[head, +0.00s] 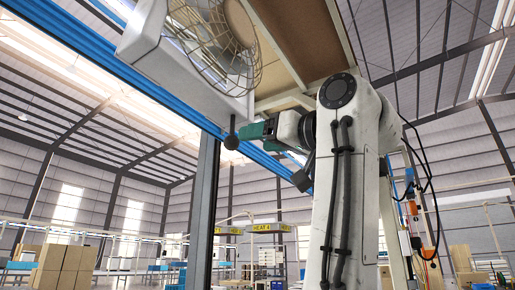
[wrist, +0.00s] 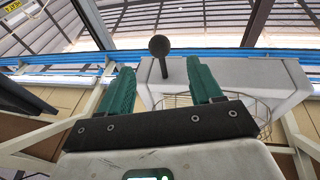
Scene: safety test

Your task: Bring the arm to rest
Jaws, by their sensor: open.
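My gripper (head: 245,132) has teal-green fingers and is raised high, at the end of my white arm. In the wrist view my gripper (wrist: 159,66) shows its two fingers well apart, with nothing held between them. A dark round knob on a short stem (head: 231,142) sticks out of a white box (head: 150,48) close to the fingertips. In the wrist view the knob (wrist: 160,46) appears in line with the gap between the fingers, beyond the tips. I cannot tell whether the fingers touch the stem.
A round wire cage (head: 215,40) is fixed on the white box. A blue beam (head: 75,45) runs past it, and a grey post (head: 204,205) stands below. Brown panels (head: 295,35) hang overhead. Cardboard boxes (head: 65,268) stand far off on the left.

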